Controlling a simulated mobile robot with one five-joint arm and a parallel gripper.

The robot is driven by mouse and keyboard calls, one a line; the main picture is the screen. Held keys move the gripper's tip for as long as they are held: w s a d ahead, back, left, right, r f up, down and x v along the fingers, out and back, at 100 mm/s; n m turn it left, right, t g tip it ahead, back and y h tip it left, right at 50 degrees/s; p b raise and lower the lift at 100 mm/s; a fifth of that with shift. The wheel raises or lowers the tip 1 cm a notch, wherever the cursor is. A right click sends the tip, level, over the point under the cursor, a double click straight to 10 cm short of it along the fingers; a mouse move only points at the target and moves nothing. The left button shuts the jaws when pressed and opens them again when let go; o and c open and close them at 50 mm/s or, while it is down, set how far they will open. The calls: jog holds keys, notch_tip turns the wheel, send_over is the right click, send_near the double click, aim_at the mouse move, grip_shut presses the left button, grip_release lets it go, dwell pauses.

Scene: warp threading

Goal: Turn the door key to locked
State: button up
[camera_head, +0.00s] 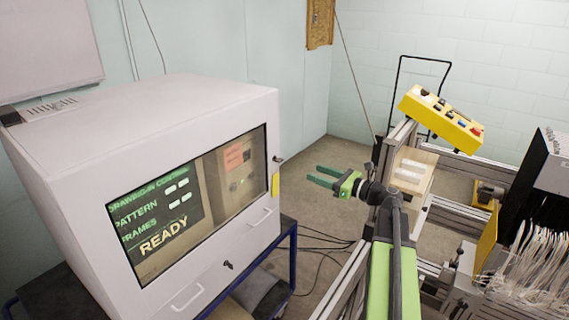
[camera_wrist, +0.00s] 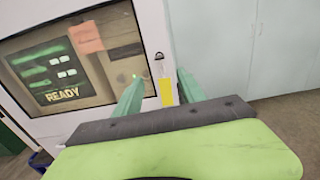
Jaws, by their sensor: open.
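A white cabinet (camera_head: 150,115) with a windowed door stands at the left. A small dark key or lock (camera_head: 277,159) sits at the door's right edge, with a yellow tag (camera_head: 275,183) below it. In the wrist view the key (camera_wrist: 159,56) is small, and the yellow tag (camera_wrist: 166,92) appears between the finger lines. The key's turn angle is too small to tell. My gripper (camera_head: 318,175) is open and empty, to the right of the cabinet and apart from it. Its green fingers (camera_wrist: 160,76) point toward the door edge.
Another small dark lock or key (camera_head: 228,265) is on the cabinet's lower front, near two handles. A blue-framed cart (camera_head: 292,262) carries the cabinet. A metal frame with a yellow button box (camera_head: 440,117) and white threads (camera_head: 535,265) stands at the right. Floor between is clear except cables.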

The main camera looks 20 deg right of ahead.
aim_at(278, 160)
jog(key=x, duration=1.5)
